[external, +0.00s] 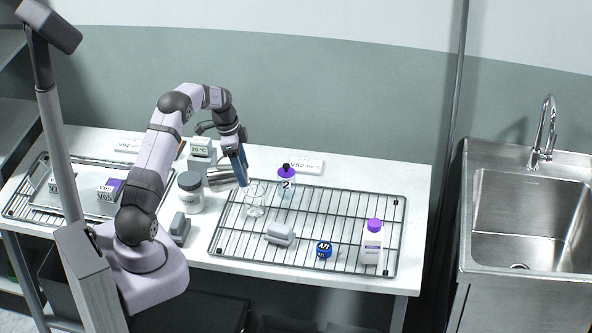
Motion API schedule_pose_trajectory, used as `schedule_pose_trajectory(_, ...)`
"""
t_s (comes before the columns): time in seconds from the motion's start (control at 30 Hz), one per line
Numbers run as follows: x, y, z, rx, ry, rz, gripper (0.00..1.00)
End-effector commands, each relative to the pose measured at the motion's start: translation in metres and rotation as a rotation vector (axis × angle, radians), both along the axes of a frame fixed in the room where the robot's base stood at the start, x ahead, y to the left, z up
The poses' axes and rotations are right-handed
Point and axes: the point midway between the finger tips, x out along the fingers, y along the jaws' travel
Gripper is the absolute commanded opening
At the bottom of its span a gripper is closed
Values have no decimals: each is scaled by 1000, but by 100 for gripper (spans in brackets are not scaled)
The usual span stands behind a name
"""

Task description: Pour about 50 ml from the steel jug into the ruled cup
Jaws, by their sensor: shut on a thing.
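The steel jug (221,179) is a shiny metal vessel, seen just left of my gripper's blue fingers. It looks tilted well over, nearly on its side, and held above the table. My gripper (242,176) points down and is shut on the jug; the fingers hide part of it. A clear cup (255,201), apparently the ruled cup, stands upright on the left end of the wire rack (345,269), just right of and below the fingertips. Its rulings and any liquid in it are too small to make out. No stream from the jug can be seen.
A bottle marked 2 (286,184) stands close behind the cup. A grey block (280,234), a blue-lidded pot (324,250) and a white purple-capped bottle (372,243) are on the rack. A dark-lidded jar (190,193) stands left of the jug. A sink (528,225) is at right.

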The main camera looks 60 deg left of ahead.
Motion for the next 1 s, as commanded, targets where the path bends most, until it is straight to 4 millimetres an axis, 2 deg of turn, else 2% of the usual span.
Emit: schedule_pose_trajectory(1.0,4,-1,2,35,51,-1,9)
